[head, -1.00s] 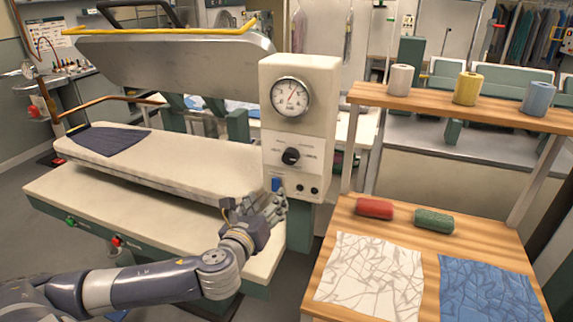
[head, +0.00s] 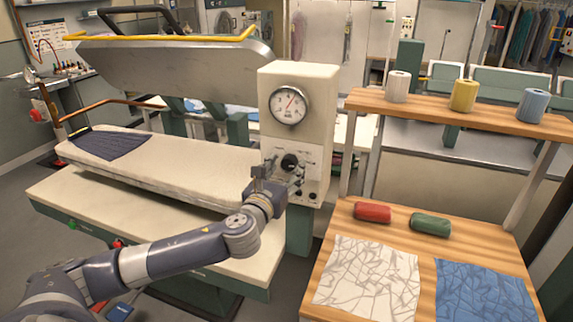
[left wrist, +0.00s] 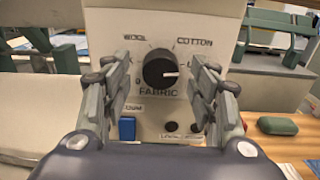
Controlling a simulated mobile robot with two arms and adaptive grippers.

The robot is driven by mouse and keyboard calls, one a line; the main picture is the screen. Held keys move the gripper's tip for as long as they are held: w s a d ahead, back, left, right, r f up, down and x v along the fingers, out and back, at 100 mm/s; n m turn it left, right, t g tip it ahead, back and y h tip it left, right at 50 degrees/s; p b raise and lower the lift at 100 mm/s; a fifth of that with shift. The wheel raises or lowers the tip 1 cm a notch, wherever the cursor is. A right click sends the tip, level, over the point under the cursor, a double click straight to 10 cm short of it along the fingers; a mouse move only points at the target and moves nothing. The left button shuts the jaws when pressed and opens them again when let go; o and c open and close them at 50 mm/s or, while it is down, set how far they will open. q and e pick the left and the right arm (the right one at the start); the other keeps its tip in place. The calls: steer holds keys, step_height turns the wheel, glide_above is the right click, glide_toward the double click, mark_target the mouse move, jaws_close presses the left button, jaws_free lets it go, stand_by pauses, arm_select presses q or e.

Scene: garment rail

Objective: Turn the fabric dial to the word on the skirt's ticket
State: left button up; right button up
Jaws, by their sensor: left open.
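The black fabric dial (left wrist: 157,72) is on the cream control panel (left wrist: 106,20) of the press, above the word FABRIC. Its white mark points to the right. WOOL is readable at upper left and COTTON at upper right; the side words are partly hidden by my fingers. The dial also shows in the head view (head: 289,161). My left gripper (left wrist: 160,82) is open, its fingers left and right of the dial with gaps; it also shows in the head view (head: 280,172). The dark blue pleated skirt (head: 112,145) lies on the press board's left end. I cannot make out its ticket.
A blue switch (left wrist: 127,128) and two black knobs sit below the dial. A round gauge (head: 289,101) is above it. The raised press head (head: 175,62) hangs over the padded board (head: 190,168). A wooden table (head: 345,222) with cloths and rolls stands to the right.

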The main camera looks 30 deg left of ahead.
arm_select(q)
steer(key=shift+w+a, duration=0.1)
steer(key=shift+w, duration=0.4)
steer(key=c, duration=1.1)
steer(key=shift+o, duration=0.2)
arm_select(e)
steer(key=shift+a+r, duration=0.1)
steer(key=shift+a, duration=0.2)
steer(key=shift+d, duration=0.15)
